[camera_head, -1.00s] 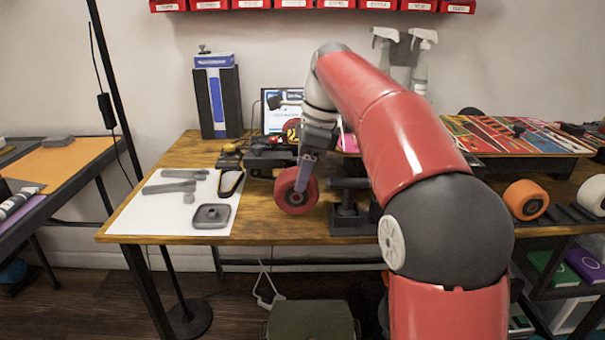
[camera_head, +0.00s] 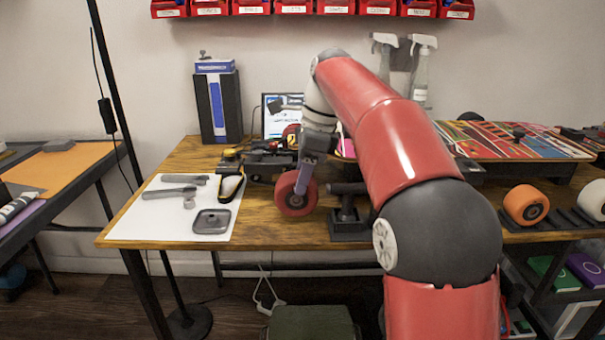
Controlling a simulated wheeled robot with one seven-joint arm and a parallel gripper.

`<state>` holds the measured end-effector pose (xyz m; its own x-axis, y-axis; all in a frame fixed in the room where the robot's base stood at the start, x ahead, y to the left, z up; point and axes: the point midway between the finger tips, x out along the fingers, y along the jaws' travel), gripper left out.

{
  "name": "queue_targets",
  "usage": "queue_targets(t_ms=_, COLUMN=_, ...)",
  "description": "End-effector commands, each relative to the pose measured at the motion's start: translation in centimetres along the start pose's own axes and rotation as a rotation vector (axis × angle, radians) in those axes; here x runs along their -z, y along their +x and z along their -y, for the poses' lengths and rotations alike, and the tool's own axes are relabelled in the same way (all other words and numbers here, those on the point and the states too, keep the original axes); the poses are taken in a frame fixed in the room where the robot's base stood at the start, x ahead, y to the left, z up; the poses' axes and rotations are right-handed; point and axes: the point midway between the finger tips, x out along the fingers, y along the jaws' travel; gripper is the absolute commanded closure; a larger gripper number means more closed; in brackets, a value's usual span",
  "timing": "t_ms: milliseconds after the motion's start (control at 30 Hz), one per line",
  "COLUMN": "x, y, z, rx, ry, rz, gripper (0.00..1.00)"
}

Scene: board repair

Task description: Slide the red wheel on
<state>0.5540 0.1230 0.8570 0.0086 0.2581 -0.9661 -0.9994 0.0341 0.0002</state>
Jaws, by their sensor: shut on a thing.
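The red wheel (camera_head: 291,204) is upright above the wooden bench (camera_head: 270,229), its round face toward me. My gripper (camera_head: 303,182) reaches down from the arm and is shut on the red wheel at its upper right. A dark metal stand with a horizontal bar (camera_head: 348,216) is just right of the wheel. A small gap shows between the wheel and the stand. Whether the wheel touches the bench is hard to tell.
A white mat (camera_head: 160,211) with grey tools and a grey square tray (camera_head: 211,221) lies at left. Dark tools (camera_head: 266,160) lie behind the wheel. An orange wheel (camera_head: 526,204) stands in a rack at right. My arm hides part of the bench.

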Motion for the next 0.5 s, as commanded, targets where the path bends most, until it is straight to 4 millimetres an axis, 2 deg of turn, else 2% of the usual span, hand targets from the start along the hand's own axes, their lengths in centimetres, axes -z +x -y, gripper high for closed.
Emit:
queue_targets(t_ms=267, x=0.0, y=0.0, z=0.1, rx=0.001, ry=0.0, rz=0.0, gripper=0.76)
queue_targets(t_ms=500, x=0.0, y=0.0, z=1.1, rx=0.002, ry=0.0, rz=0.001, gripper=0.76)
